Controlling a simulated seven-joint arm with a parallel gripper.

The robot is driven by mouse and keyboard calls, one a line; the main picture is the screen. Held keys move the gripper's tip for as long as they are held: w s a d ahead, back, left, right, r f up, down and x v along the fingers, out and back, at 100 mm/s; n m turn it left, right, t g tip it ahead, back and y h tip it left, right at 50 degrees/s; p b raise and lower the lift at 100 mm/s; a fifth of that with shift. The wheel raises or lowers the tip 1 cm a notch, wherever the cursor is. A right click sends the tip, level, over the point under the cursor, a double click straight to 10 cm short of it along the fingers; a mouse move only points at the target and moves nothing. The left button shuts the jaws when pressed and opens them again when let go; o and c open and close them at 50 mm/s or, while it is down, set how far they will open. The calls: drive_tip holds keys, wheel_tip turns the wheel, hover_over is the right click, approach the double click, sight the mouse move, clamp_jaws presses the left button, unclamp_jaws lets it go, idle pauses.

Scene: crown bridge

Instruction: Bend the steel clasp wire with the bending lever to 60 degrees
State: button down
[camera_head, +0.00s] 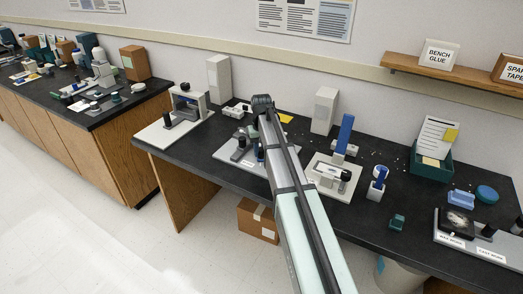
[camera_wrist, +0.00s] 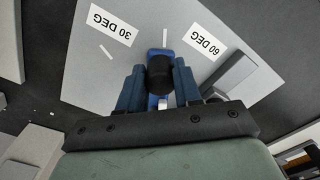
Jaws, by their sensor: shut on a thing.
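My gripper (camera_wrist: 159,68) is shut on the black knob (camera_wrist: 160,78) of the blue bending lever (camera_wrist: 153,102) in the wrist view. One finger is on each side of the knob. The lever lies over a grey plate with a 30 DEG label (camera_wrist: 111,25) and a 60 DEG label (camera_wrist: 204,41). A white tick mark (camera_wrist: 165,38) beside the 60 DEG label lies just past the lever's end. I cannot make out the steel clasp wire. In the head view my arm hides the gripper and part of the grey bending plate (camera_head: 228,155).
A white fixture (camera_head: 322,190) stands right of my arm on the black bench, with a blue upright (camera_head: 346,130) behind it. A white holder with a blue tool (camera_head: 378,182) and a green box (camera_head: 430,165) are further right. A white-based device (camera_head: 187,103) stands left.

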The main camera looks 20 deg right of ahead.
drive_tip(key=shift+d, duration=0.15)
drive_tip(key=shift+s+d+n, duration=0.15)
drive_tip(key=shift+d+n, duration=0.6)
drive_tip(key=shift+n, duration=0.05)
drive_tip(key=d+n, duration=0.2)
drive_tip(key=w+d+n, duration=0.1)
drive_tip(key=d+n, duration=0.3)
drive_tip(key=d, duration=0.1)
drive_tip(key=shift+w+n, duration=0.35)
drive_tip(key=shift+n, duration=0.05)
drive_tip(key=shift+w+d+n, duration=0.55)
drive_tip(key=shift+d+n, duration=0.2)
drive_tip(key=shift+n, duration=0.15)
drive_tip(key=shift+w+d+n, duration=0.55)
drive_tip(key=shift+d+n, duration=0.2)
drive_tip(key=shift+n, duration=0.15)
drive_tip(key=c, duration=0.8)
unclamp_jaws()
drive_tip(key=shift+w, duration=0.1)
